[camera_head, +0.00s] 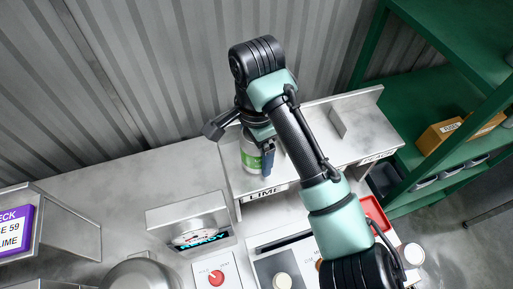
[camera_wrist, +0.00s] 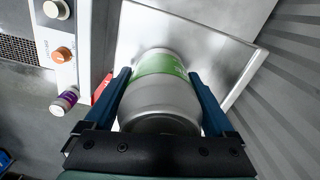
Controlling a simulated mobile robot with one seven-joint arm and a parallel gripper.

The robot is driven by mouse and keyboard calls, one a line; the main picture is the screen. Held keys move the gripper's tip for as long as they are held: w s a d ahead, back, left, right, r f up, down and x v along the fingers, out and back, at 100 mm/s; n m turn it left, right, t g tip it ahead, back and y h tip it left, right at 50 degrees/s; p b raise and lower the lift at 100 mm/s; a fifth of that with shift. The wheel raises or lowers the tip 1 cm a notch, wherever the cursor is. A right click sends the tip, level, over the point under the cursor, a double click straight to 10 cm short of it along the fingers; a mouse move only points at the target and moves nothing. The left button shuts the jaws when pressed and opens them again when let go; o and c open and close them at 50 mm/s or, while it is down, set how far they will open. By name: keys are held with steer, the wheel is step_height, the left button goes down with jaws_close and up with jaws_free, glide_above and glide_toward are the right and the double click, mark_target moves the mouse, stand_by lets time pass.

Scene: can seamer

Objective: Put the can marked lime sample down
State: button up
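The can (camera_head: 249,152), silver with a green label band, is at the left end of the raised metal shelf, above the front tag reading LIME (camera_head: 264,193). It also shows in the wrist view (camera_wrist: 160,100), large between the two blue fingers. My gripper (camera_wrist: 160,78) is shut on the can, with one finger along each side. In the head view my gripper (camera_head: 267,158) is partly hidden by my arm. I cannot tell whether the can's base touches the shelf. The print on its label is not readable.
The raised shelf (camera_head: 355,155) has a small upright divider (camera_head: 338,122) and free room to its right. A corrugated wall (camera_head: 150,80) stands behind. A panel with a red button (camera_head: 216,278), a red tray (camera_head: 376,214) and a green rack (camera_head: 430,95) are nearby.

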steer(key=shift+o, duration=0.4)
step_height(320, 180, up, 12)
steer(key=shift+r+p, duration=0.2)
steer(key=shift+p, duration=0.7)
